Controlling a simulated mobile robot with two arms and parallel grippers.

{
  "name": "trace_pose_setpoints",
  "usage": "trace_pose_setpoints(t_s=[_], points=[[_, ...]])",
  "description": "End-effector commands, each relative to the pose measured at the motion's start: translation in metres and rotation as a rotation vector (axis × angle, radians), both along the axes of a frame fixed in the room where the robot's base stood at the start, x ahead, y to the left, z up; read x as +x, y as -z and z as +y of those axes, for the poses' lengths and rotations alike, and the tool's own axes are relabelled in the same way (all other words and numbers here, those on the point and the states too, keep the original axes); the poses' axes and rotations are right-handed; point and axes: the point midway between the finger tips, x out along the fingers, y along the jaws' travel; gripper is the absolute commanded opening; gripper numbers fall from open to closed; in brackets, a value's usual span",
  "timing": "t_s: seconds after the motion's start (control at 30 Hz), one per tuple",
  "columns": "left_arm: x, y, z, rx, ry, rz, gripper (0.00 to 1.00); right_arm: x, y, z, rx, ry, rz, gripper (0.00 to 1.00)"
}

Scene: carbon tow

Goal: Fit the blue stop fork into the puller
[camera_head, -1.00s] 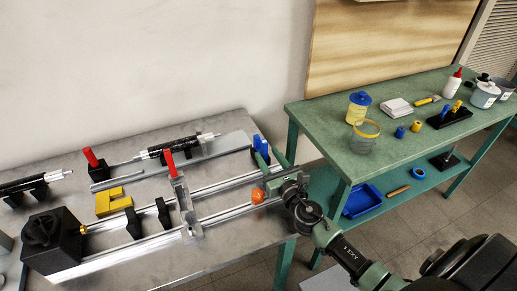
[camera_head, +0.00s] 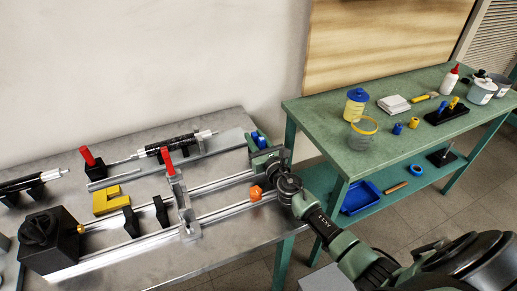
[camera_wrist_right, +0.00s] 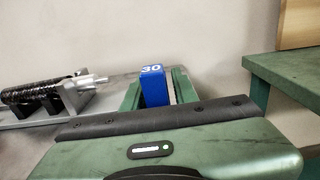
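The blue stop fork (camera_head: 255,138) stands at the back right end of the bench, partly hidden by my right gripper (camera_head: 266,152). In the right wrist view the blue block (camera_wrist_right: 154,87) carries the number 30. It stands between the two green fingers of the right gripper (camera_wrist_right: 158,88). The left finger is close beside it and a pale gap shows on its right, so the fingers look open around it. A carriage with a red handle (camera_head: 178,190) sits across two rails; it may be the puller. My left gripper is not in view.
An orange knob (camera_head: 256,193) is at the rails' right end, near my right arm. A black block (camera_head: 45,240) is at their left end. A yellow U-shaped piece (camera_head: 110,200) and black rods on stands (camera_head: 172,146) lie on the bench. A green table (camera_head: 330,115) stands to the right.

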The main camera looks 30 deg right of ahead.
Motion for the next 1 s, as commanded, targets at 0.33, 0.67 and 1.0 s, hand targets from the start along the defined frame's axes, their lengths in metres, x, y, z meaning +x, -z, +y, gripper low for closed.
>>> trace_pose_setpoints(t_s=[0.33, 0.67, 1.0], points=[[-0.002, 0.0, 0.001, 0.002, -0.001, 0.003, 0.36, 0.0, 0.0, 0.0, 0.0, 0.0, -0.001, 0.0], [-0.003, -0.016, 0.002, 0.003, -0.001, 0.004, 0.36, 0.0, -0.02, 0.0, -0.002, -0.001, -0.003, 0.0], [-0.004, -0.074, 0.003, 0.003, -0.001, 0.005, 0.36, 0.0, -0.099, -0.001, -0.005, -0.002, -0.004, 0.0]])
